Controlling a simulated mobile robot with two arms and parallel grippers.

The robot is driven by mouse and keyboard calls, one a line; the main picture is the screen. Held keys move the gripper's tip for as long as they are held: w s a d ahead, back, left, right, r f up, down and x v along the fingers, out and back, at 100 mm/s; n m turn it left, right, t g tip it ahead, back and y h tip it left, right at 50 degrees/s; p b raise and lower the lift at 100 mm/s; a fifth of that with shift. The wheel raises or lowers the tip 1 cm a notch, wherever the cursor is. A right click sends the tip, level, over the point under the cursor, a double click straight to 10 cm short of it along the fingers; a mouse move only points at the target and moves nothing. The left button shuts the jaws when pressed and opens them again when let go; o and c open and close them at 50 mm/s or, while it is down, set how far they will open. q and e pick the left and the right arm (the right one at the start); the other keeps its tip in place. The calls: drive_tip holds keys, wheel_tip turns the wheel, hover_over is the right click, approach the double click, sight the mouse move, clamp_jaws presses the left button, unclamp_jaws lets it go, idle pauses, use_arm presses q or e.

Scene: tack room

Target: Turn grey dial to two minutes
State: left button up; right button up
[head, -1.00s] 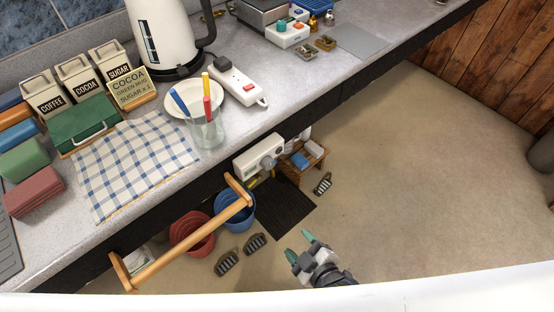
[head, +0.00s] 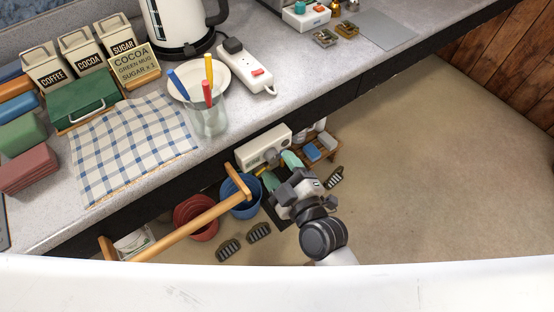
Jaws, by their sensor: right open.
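The gripper hides part of the dial and the dark mat beneath. My left gripper is not in view.
A wooden rail (head: 185,219) sticks out below the counter, left of the timer. A blue bucket (head: 240,207), a red bucket (head: 197,217) and several brushes stand on the floor. A small wooden crate (head: 318,147) is right of the timer. The floor to the right is clear.

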drive_tip(key=shift+x, duration=0.85)
drive_tip(key=shift+c, duration=0.4)
